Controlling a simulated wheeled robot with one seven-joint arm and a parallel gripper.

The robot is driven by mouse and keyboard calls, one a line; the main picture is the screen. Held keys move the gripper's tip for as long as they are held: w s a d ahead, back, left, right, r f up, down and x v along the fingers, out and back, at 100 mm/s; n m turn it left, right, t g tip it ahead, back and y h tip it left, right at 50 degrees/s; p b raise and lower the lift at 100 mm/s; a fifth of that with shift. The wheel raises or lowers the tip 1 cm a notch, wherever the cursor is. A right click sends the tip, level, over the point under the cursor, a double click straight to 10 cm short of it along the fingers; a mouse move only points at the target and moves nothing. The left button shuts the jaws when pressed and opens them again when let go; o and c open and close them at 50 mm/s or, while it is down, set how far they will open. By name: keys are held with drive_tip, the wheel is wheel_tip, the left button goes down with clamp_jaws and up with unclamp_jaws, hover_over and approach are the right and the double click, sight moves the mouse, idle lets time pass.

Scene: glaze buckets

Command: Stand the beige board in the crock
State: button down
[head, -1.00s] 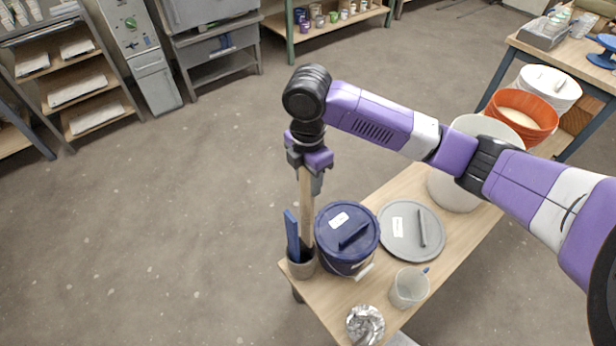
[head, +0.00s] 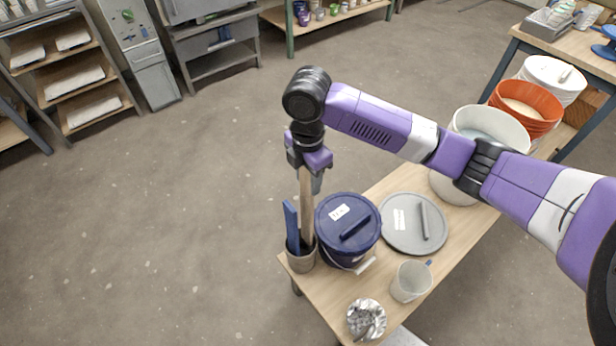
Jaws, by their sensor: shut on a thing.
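The beige board (head: 306,205) is a long narrow strip standing nearly upright. My gripper (head: 306,168) is shut on its top end, above the crock. The crock (head: 301,260) is a small grey-brown pot at the table's left corner. The board's lower end is inside the crock's mouth; whether it touches the bottom is hidden. A blue strip (head: 291,226) also stands in the crock, leaning left of the board.
A dark blue lidded bucket (head: 347,228) stands close right of the crock. A grey lid (head: 413,222), a pale mug (head: 410,282) and crumpled foil (head: 366,318) are on the wooden table (head: 325,304). A white bucket (head: 490,130) stands farther back.

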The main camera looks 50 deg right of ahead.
sight(308, 203)
drive_tip(key=shift+f, duration=0.15)
drive_tip(key=shift+f+b, duration=4.1)
drive_tip(key=shift+f, duration=1.55)
drive_tip(key=c, duration=0.7)
unclamp_jaws()
drive_tip(key=shift+c, duration=0.5)
drive_tip(key=r+p, duration=0.1)
drive_tip(key=p, duration=0.2)
drive_tip(key=shift+w+r, duration=0.15)
drive_tip(key=shift+f+p, duration=0.3)
drive_tip(key=shift+p, duration=0.35)
drive_tip(key=shift+r+p, duration=3.35)
drive_tip(key=shift+r, duration=1.3)
drive_tip(key=shift+s, duration=0.2)
